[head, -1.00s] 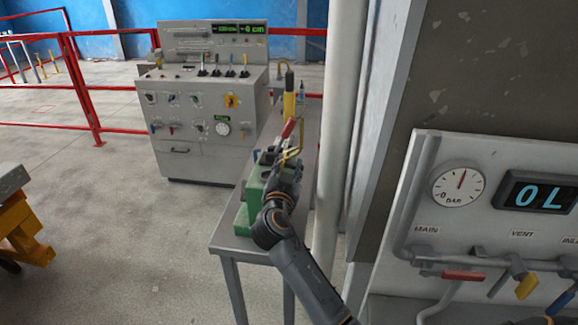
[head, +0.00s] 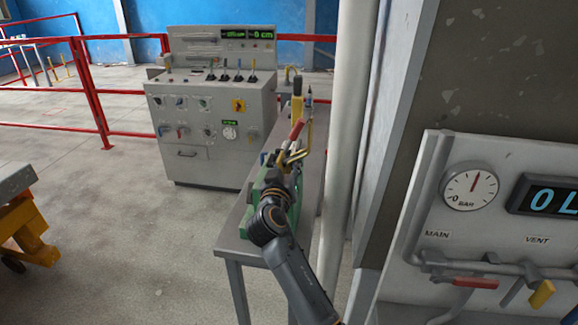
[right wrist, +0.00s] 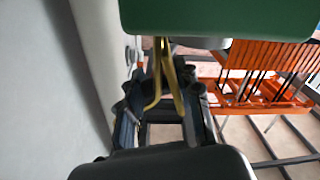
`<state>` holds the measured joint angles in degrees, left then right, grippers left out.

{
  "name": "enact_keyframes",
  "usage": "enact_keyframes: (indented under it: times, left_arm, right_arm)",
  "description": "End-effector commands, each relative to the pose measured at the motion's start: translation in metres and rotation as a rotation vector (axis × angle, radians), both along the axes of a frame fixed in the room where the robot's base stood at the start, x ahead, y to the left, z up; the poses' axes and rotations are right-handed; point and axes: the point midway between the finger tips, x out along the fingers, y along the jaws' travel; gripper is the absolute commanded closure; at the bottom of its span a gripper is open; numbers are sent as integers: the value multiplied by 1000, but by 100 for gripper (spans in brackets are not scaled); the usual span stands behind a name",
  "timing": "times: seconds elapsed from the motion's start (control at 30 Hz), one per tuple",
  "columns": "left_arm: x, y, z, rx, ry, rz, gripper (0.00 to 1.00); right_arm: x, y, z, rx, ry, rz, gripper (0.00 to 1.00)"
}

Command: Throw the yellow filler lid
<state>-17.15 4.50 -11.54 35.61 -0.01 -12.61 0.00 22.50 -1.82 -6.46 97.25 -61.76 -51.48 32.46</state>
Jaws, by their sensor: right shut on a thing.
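A green box-shaped unit (head: 262,187) stands on a narrow grey bench. My right gripper (head: 285,163) is at the top of this unit, with my forearm in front of part of it. In the right wrist view, my right gripper (right wrist: 163,95) has its fingers close about the yellow filler lid (right wrist: 158,70), seen as thin bent yellow bars beside the green body (right wrist: 215,15). In the head view the yellow lid (head: 297,155) shows as a small piece at the fingertips. The exact contact is hard to make out. My left gripper is not in view.
A red-handled part (head: 296,130) and a yellow upright cylinder (head: 297,105) stand just behind the gripper. A pale pipe (head: 345,130) rises close to the bench's right. A grey control console (head: 212,110) stands behind.

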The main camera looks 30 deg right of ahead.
Motion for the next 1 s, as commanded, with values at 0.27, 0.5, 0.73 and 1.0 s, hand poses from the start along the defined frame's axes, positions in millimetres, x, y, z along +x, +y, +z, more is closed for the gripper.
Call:
enact_keyframes:
  times: [0.27, 0.5, 0.73, 1.0]
  left_arm:
    - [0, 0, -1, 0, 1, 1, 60]
    - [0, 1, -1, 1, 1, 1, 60]
    - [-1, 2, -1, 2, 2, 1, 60]
    - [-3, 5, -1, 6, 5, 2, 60]
  right_arm:
    - [0, -4, 1, -39, 29, -14, 97]
    - [0, -4, 2, -41, 27, -14, 97]
    - [0, -3, 2, -39, 26, -11, 49]
    - [-1, 1, 1, -37, 26, -5, 49]
